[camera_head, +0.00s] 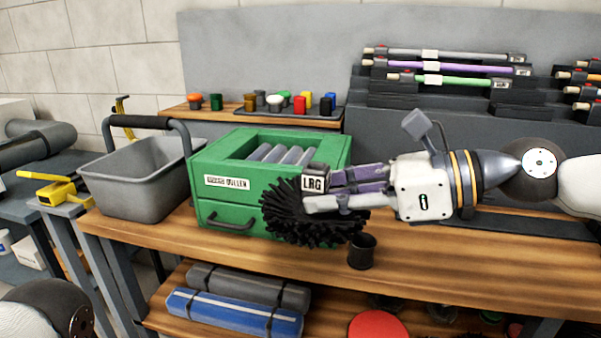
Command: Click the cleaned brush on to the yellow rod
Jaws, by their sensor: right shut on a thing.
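A black round brush (300,222) with thick bristles is in front of the green box, above the bench. A rack (400,90) at the back holds a grey rod (465,57), a purple rod (460,67) and a green rod (460,81). I see no clearly yellow rod. My left gripper is out of view; only part of my left arm shows at lower left.
The green box (220,215) with a drawer and a grey handled bin (135,180) stand on the wooden bench (450,272). A small dark cup (361,252) is just below the brush. Several coloured pieces line the back shelf. The bench front at right is clear.

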